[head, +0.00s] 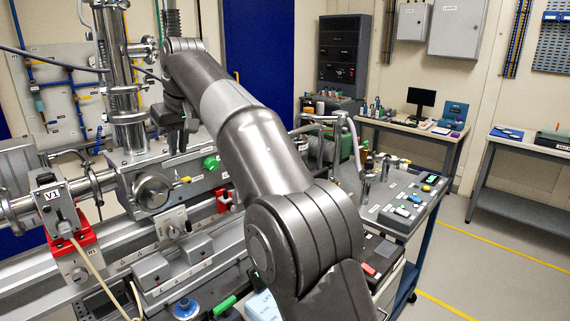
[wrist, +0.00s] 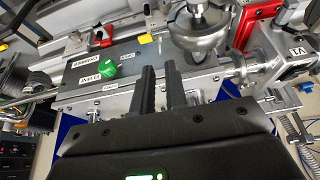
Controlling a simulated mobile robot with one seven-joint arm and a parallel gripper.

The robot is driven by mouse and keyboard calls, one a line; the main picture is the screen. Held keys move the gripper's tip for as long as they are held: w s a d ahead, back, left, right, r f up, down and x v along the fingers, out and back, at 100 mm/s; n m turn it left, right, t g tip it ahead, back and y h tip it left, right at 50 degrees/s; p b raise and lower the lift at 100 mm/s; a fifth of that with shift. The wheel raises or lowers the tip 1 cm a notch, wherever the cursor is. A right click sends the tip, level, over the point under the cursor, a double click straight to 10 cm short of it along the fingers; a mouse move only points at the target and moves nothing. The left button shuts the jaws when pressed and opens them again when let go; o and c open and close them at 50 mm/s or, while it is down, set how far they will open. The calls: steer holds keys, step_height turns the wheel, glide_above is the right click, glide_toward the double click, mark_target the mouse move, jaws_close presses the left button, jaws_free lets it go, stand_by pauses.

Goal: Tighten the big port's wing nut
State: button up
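The big port (head: 152,190) is a round metal flange on the near face of the grey chamber (head: 190,190). My gripper (head: 177,148) points down over the chamber, just right of the upright metal column. In the wrist view my gripper (wrist: 161,68) shows two dark fingers with a narrow empty gap between them. The fingertips appear apart from the port.
A green knob (head: 210,163) and a yellow tab (head: 185,180) sit on the chamber near the port. The V1 valve (head: 52,200) and its red bracket stand left. The upright column (head: 122,85) is close beside my gripper. A cart (head: 400,205) with small items stands right.

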steer(key=s+d+r+m, duration=0.1)
steer(key=s+d+r, duration=0.1)
steer(key=d, duration=0.3)
steer(key=s+d+r+m, duration=0.1)
steer(key=s+d+r, duration=0.1)
steer(key=d, duration=0.4)
steer(key=s+d+f+m, duration=0.1)
steer(key=s+d+f, duration=0.1)
steer(key=s+d, duration=0.2)
steer(key=s+d+f+m+t+h, duration=0.1)
steer(key=s+d, duration=0.3)
steer(key=d, duration=0.5)
steer(key=shift+d+f+m, duration=0.15)
steer(key=shift+f+m, duration=0.15)
steer(key=shift+f, duration=0.2)
step_height(320, 180, up, 2)
steer(key=r+n, duration=0.1)
glide_above(176, 172)
steer(key=s+d, duration=0.2)
steer(key=s, duration=0.2)
steer(key=x, duration=1)
steer(key=shift+s+d+f, duration=0.15)
steer(key=shift+s+f, duration=0.05)
steer(key=shift+f, duration=0.05)
steer(key=shift+c, duration=0.2)
